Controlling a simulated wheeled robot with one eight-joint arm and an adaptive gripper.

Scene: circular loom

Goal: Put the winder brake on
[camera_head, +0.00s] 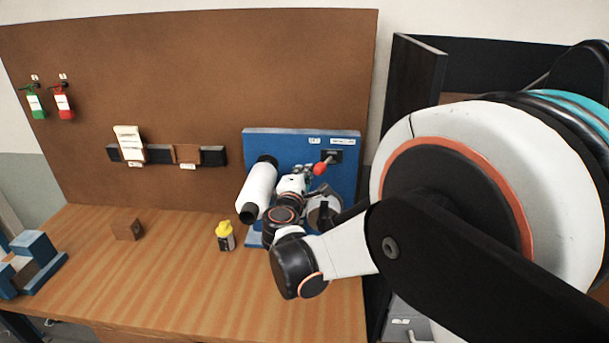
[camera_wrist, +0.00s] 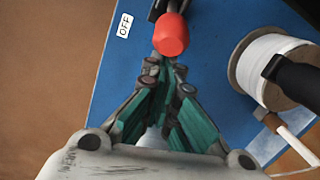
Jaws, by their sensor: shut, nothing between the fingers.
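The winder brake is a short lever with a red knob (camera_head: 320,168), on a dark plate (camera_head: 332,156) at the upper right of the blue panel (camera_head: 268,141). In the wrist view the red knob (camera_wrist: 171,36) is just past my fingertips, beside a white label reading OFF (camera_wrist: 125,24). My gripper (camera_wrist: 165,66) is shut and empty, its green-padded fingers meeting at the tips. In the head view my gripper (camera_head: 307,171) is just left of the knob. I cannot tell whether the tips touch it. My wrist hides part of the panel.
A white roll (camera_head: 259,188) with black ends is mounted left of my wrist. A spool (camera_wrist: 270,67) is close on the right in the wrist view. A yellow-topped bottle (camera_head: 225,236) and a brown block (camera_head: 127,229) stand on the bench.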

